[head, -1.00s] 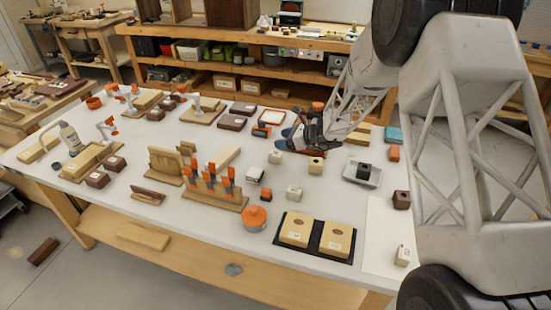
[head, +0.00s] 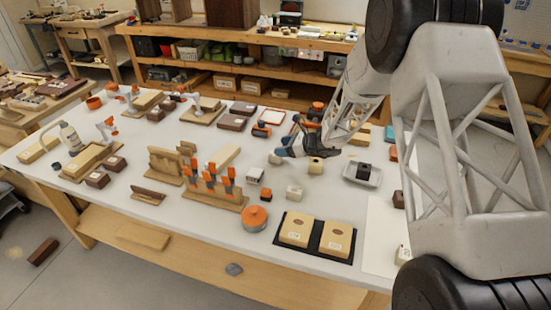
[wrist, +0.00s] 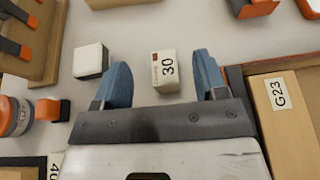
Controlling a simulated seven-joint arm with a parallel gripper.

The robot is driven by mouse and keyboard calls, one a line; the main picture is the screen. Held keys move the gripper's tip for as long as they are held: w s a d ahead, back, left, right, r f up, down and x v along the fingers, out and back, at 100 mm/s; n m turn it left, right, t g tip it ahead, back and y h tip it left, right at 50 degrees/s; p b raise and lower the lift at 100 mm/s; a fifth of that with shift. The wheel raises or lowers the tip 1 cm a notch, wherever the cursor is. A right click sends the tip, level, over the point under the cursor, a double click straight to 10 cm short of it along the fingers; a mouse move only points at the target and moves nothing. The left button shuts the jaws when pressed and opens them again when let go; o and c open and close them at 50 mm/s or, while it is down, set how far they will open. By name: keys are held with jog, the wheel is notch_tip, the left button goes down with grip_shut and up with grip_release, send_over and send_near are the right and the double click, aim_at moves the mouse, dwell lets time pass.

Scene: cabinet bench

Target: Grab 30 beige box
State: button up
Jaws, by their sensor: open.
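The beige box (wrist: 165,72) labelled 30 is a small pale block in the middle of the wrist view. It sits between the two blue fingertips of my gripper (wrist: 161,66), with a gap on each side. My gripper is open and touches nothing that I can see. In the head view, my gripper (head: 280,155) is low over the middle right of the white table (head: 215,215). There its fingers hide the spot where a small pale box showed before, so I cannot make out the 30 box in that view.
A white-topped dark cube (wrist: 91,60) stands left of the box in the wrist view. A wooden box labelled G23 (wrist: 290,115) lies on the right.

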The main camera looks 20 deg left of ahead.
jog(key=shift+f, duration=0.1)
jog(key=shift+f, duration=0.55)
notch_tip(320, 180, down, 2)
jog(key=shift+f, duration=0.1)
jog(key=shift+x, duration=0.9)
jog(key=shift+a+f, duration=0.25)
jog(key=shift+a, duration=0.3)
jog(key=c, duration=1.1)
jog(key=shift+o, duration=0.2)
